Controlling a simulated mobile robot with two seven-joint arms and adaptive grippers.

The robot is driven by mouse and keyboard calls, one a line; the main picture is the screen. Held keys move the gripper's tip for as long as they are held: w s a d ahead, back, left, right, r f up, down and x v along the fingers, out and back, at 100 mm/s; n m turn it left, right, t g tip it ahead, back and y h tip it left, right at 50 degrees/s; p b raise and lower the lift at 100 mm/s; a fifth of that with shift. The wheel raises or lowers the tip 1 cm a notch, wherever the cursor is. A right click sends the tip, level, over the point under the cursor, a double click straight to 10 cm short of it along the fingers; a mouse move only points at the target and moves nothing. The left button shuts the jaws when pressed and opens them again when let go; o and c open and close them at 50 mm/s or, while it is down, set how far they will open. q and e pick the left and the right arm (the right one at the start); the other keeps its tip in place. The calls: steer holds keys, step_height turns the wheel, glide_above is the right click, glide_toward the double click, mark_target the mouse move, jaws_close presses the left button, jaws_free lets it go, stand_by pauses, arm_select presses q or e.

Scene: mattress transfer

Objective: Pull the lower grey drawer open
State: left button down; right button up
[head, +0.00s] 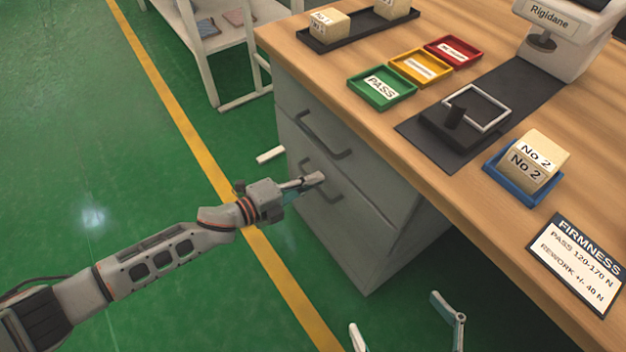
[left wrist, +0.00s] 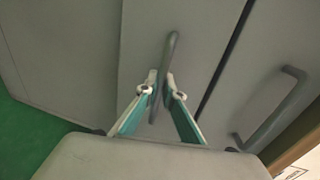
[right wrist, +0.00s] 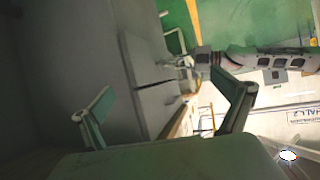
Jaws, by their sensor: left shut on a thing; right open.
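The grey drawer unit (head: 365,232) stands under the wooden table. The lower grey drawer (head: 345,215) has a bar handle (left wrist: 171,50), and its front looks about flush with the unit. My left gripper (head: 314,181) is shut on that handle; in the left wrist view the bar passes between the two fingertips (left wrist: 160,92). The fingers hide part of the handle in the head view. The upper drawer's handle (head: 325,138) is free, and it also shows in the left wrist view (left wrist: 275,110). My right gripper (head: 395,312) is open and empty, low in front of the table.
The wooden table (head: 470,215) carries green (head: 382,88), yellow (head: 420,66) and red (head: 453,50) trays, a blue tray (head: 520,190) with a No 2 block, and a firmness card (head: 578,262). A white shelf (head: 230,40) stands behind. Green floor before the drawers is clear.

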arm_select(q)
steer(key=f+p+v, duration=0.1)
steer(key=f+v, duration=0.2)
steer(key=v, duration=1.3)
steer(key=a+f+p+v, duration=0.1)
steer(key=f+v, duration=0.3)
steer(key=v, duration=1.3)
steer(key=shift+s+a+p, duration=0.25)
steer(key=shift+s+p, duration=0.2)
steer(key=shift+s, duration=0.1)
arm_select(e)
steer(key=shift+s+d+f+n+g+h, duration=0.15)
steer(key=shift+s+d+f+n, duration=0.1)
steer(key=shift+d+f, duration=0.25)
steer(key=shift+s+d+f+n+g+h, duration=0.15)
steer(key=shift+s+d+f, duration=0.15)
steer(key=shift+d, duration=0.25)
arm_select(q)
steer(key=shift+r, duration=0.1)
steer(key=c, duration=2.5)
jaws_free()
steer(key=shift+a, duration=0.1)
